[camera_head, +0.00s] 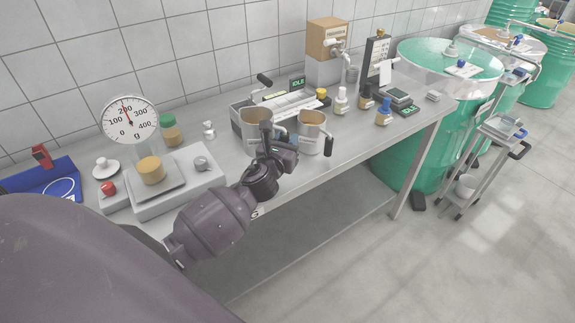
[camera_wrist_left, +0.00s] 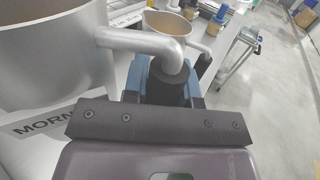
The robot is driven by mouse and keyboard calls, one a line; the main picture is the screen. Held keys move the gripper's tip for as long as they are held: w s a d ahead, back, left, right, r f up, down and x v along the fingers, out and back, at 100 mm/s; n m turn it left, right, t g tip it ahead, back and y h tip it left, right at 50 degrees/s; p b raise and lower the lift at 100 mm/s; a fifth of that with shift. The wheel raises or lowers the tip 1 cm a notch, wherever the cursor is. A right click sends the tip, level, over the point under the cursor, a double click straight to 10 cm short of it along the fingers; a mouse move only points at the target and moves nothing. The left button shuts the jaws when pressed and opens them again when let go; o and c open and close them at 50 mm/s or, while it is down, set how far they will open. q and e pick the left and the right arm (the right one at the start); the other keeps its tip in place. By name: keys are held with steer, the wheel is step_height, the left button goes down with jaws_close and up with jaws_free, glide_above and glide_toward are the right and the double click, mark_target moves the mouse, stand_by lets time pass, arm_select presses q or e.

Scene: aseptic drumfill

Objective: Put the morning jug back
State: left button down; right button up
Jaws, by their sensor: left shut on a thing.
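A grey metal jug (camera_head: 256,146) with tan inside is at the middle of the bench. In the left wrist view it fills the upper left (camera_wrist_left: 50,60), and its bent handle runs into my left gripper. My left gripper (camera_head: 268,138) is shut on the jug's dark handle grip; its blue fingers (camera_wrist_left: 165,82) flank it. A white label reading "MORN" (camera_wrist_left: 40,125) shows just below the jug; I cannot tell whether the jug touches the surface. A second, similar jug (camera_head: 312,130) stands to the right, also in the wrist view (camera_wrist_left: 168,22). My right gripper is not in view.
A grey open box (camera_head: 240,118) stands behind the held jug. A scale with a dial (camera_head: 130,120) and blue tray (camera_head: 40,180) are left. Bottles (camera_head: 341,100) and a small balance (camera_head: 396,95) are right. Green drums (camera_head: 430,125) stand beyond the bench end.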

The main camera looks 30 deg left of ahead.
arm_select(q)
step_height(320, 180, down, 3)
steer(key=shift+f+b, duration=0.2)
steer(key=shift+b, duration=0.25)
step_height(320, 180, down, 3)
steer(key=shift+f+b, duration=0.2)
steer(key=shift+b, duration=0.55)
steer(key=shift+f, duration=0.4)
steer(key=shift+r, duration=0.1)
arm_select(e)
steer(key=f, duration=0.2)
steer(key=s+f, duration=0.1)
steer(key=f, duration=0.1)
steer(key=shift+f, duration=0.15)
arm_select(q)
steer(key=shift+f+b, duration=0.2)
steer(key=shift+b, duration=0.1)
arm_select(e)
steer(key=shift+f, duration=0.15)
